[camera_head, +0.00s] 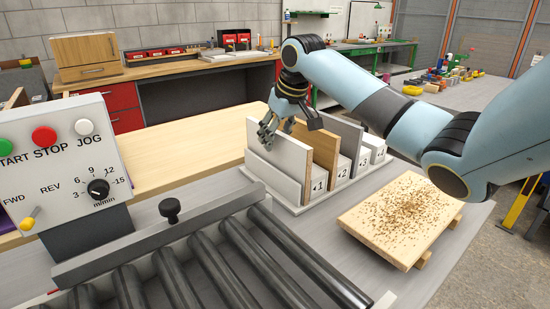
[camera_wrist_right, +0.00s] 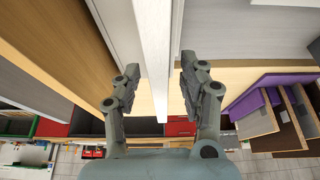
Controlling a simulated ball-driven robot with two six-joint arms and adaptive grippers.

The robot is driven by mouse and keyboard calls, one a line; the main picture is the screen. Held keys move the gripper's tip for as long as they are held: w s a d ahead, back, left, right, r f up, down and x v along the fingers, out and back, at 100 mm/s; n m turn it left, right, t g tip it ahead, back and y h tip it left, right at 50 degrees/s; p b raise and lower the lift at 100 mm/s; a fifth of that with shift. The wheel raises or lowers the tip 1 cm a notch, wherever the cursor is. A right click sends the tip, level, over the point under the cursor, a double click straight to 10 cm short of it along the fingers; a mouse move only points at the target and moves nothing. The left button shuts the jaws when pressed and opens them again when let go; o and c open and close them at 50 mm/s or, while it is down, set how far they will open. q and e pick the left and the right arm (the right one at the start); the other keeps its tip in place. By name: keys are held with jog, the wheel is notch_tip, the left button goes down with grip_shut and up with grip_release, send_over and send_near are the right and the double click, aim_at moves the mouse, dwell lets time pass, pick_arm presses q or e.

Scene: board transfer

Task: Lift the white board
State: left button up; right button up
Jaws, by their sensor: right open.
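The white board (camera_head: 279,158) stands upright at the left end of a white rack (camera_head: 288,206), in front of the label "1". My right gripper (camera_head: 286,127) is over its top edge. In the right wrist view the board (camera_wrist_right: 153,45) runs as a pale strip between the two fingers of my right gripper (camera_wrist_right: 158,78). The fingers are open, one on each side, with a visible gap to the board on both sides. The board's lower part is hidden in the rack. My left gripper is in neither view.
A brown board (camera_head: 326,152) and a grey board (camera_head: 346,136) stand close by in the same rack. A wooden board with brown crumbs (camera_head: 404,217) lies to the right. Rollers (camera_head: 240,260) and a control box (camera_head: 66,165) are at the left front.

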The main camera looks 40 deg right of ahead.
jog(key=shift+w+f, duration=0.15)
jog(key=shift+f, duration=0.35)
jog(key=shift+c, duration=2.6)
grip_shut()
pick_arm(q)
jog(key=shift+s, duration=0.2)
pick_arm(e)
jog(key=shift+r, duration=0.1)
